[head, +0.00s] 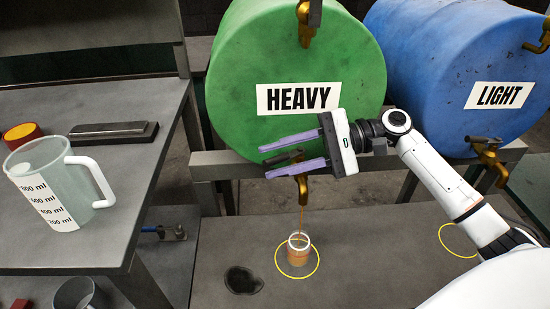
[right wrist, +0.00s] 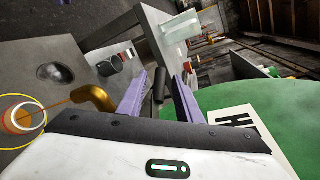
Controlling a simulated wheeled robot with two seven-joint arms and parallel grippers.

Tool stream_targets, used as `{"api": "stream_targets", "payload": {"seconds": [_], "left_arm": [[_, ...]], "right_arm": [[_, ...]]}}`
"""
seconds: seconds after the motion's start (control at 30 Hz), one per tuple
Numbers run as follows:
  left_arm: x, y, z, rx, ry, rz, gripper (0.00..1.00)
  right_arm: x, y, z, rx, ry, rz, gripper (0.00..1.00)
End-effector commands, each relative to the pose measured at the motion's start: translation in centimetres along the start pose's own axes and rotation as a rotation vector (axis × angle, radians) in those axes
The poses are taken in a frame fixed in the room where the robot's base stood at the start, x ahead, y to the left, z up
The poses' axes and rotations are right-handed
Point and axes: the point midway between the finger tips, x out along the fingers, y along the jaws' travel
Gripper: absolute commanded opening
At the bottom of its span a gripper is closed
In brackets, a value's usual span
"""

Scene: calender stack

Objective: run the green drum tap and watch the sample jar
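The green drum (head: 300,60), labelled HEAVY, lies on its side on a rack. Its lower brass tap (head: 302,187) is running: a thin amber stream falls from the spout into the sample jar (head: 299,250). The jar stands upright inside a yellow ring (head: 281,270) and holds amber liquid; its exact level is hard to read. It also shows in the right wrist view (right wrist: 22,117). My right gripper (head: 265,162) is open, its purple fingers either side of the tap's dark handle (head: 283,158); contact is unclear. My left gripper is not in view.
A blue drum (head: 430,50), labelled LIGHT, has its own tap (head: 487,150) and an empty yellow ring (head: 443,242) below. A dark puddle (head: 243,280) lies left of the jar. A measuring jug (head: 55,185) stands on the left bench (head: 100,235).

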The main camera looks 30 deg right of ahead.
Motion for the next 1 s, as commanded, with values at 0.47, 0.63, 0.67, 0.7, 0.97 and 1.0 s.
{"api": "stream_targets", "payload": {"seconds": [0.47,0.63,0.67,0.7,0.97,1.0], "left_arm": [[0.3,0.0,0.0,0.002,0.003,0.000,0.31],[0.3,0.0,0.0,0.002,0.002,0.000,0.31],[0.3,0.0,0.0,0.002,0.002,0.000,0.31],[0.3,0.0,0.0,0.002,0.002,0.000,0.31],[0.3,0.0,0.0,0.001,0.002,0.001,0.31],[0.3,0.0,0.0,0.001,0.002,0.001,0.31]], "right_arm": [[-8.4,0.0,-0.1,-0.001,0.002,-0.001,0.32],[-9.5,-0.1,0.0,-0.002,0.001,-0.001,0.32],[-9.6,-0.1,0.0,-0.002,0.000,-0.001,0.32],[-9.6,-0.1,0.0,-0.002,0.000,-0.001,0.32],[-9.6,-0.1,0.0,-0.002,0.000,-0.001,0.32],[-9.6,-0.1,0.0,-0.002,0.000,-0.001,0.32]]}}
